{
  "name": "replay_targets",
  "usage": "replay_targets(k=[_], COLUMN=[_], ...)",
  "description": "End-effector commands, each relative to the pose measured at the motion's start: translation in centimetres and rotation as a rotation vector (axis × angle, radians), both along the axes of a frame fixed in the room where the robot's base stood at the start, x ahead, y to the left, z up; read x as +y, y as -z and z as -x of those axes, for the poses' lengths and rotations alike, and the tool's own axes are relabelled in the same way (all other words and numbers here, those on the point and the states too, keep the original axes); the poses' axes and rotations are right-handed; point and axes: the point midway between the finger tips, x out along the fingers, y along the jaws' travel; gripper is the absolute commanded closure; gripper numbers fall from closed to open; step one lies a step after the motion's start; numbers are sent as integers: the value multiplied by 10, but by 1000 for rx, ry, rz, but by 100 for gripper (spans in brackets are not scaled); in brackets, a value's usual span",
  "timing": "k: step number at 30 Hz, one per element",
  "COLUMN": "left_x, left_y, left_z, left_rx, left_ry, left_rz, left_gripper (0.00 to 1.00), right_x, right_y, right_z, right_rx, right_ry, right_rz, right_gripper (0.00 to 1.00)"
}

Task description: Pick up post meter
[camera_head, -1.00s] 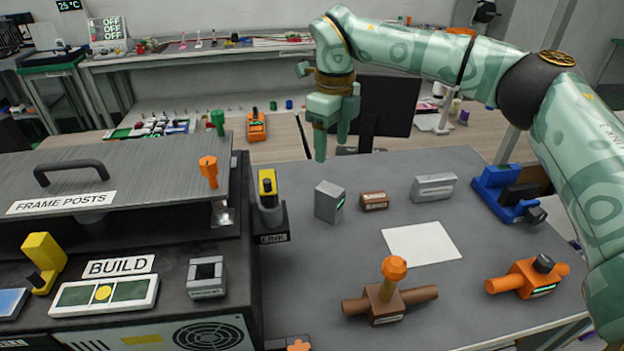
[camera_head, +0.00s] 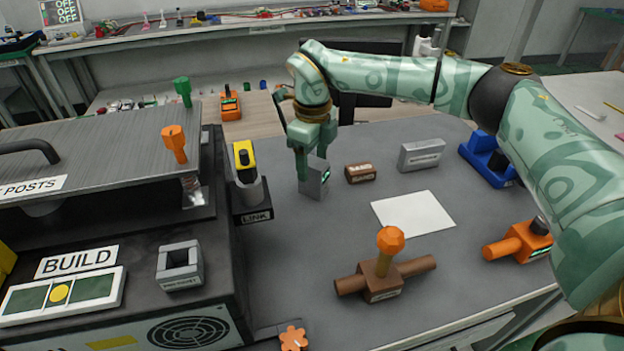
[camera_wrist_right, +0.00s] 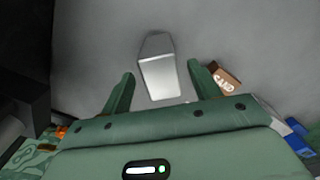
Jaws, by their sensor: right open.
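A small grey upright box with a green display, which I take to be the post meter (camera_head: 318,184), stands on the grey table right of the link unit. My right gripper (camera_head: 312,165) points down just above and in front of it, and its fingers hide part of the box. In the right wrist view the pale top of the post meter (camera_wrist_right: 160,80) lies between the two spread fingers of the right gripper (camera_wrist_right: 160,72), with gaps on both sides. The right gripper is open and holds nothing. My left gripper is out of view.
A brown sand block (camera_head: 360,173) stands close right of the box, with a light grey block (camera_head: 421,154) beyond. The black-and-yellow link unit (camera_head: 248,185) is to the left. A white sheet (camera_head: 413,216) and a brown lever fixture (camera_head: 382,284) are nearer.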

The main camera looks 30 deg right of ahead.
Motion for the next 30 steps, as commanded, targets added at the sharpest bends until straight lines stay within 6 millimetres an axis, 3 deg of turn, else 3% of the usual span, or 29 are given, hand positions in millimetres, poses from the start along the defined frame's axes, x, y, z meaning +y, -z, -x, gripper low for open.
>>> replay_targets(k=[1,4,11,17,18,20,26,30], left_x=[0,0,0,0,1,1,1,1], left_y=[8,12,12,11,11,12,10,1], left_z=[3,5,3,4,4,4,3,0], left_rx=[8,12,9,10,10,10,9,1], left_ry=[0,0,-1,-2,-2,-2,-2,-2], left_rz=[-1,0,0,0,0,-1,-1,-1], left_gripper=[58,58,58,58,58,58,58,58], right_x=[-2,-2,-2,-2,-2,-2,-2,-1], right_y=[16,30,30,30,30,29,26,1], right_z=[1,1,1,1,1,1,1,0], right_rx=[6,5,0,0,0,-1,-1,-6], right_ry=[0,1,1,1,1,1,1,0], right_rz=[-1,-1,0,0,0,-1,0,0], right_gripper=[38,38,38,91,96,100,100,100])
